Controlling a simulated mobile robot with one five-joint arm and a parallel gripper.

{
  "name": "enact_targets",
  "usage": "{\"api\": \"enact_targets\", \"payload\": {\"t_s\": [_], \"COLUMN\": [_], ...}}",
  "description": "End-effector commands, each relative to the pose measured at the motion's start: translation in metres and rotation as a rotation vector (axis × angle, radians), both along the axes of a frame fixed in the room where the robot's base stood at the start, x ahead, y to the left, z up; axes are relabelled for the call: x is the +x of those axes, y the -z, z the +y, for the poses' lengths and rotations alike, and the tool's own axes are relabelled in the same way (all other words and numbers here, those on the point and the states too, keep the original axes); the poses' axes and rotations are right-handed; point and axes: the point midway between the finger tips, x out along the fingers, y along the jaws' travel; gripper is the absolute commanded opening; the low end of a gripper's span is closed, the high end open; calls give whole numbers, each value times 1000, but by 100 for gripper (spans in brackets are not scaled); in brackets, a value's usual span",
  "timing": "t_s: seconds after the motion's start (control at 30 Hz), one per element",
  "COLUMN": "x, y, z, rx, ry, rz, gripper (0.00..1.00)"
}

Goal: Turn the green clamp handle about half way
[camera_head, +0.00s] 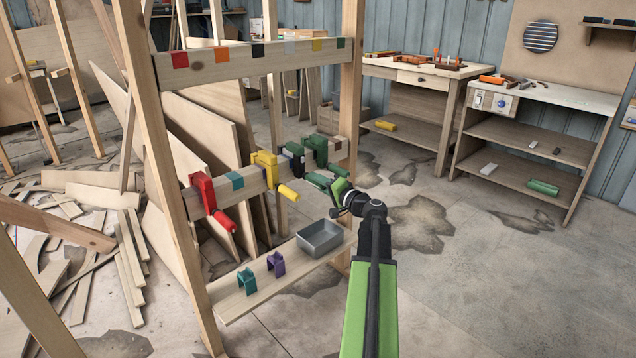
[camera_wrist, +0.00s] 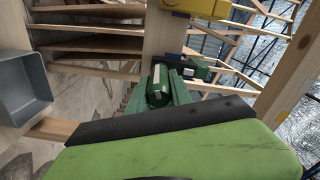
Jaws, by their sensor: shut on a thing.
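The green clamp (camera_head: 316,150) is on the wooden rail, at the right end of a row of clamps. Its green handle (camera_head: 319,180) sticks out toward the front right. My gripper (camera_head: 338,187), bright green with dark parts, is at this handle and is shut on it. In the wrist view the handle (camera_wrist: 158,86) shows as a dark green cylinder just beyond my gripper's black-edged finger (camera_wrist: 160,120). The exact contact is partly hidden by the gripper. I cannot tell the handle's turn angle.
A dark clamp (camera_head: 294,158), a yellow clamp (camera_head: 266,168) and a red clamp (camera_head: 203,192) sit left along the rail. Below, a shelf (camera_head: 235,304) holds a grey bin (camera_head: 320,238), a teal bracket (camera_head: 247,281) and a purple bracket (camera_head: 276,264). The floor on the right is open.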

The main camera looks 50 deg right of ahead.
Motion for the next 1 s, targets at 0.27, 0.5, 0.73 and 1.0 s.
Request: {"api": "enact_targets", "payload": {"t_s": [0.27,0.5,0.73,1.0], "x": [0,0,0,0], "y": [1,1,1,1], "z": [0,0,0,0], "rx": [210,323,371,381], "ry": [0,0,0,0], "rz": [-14,-23,-26,-28], "gripper": [0,0,0,0]}}
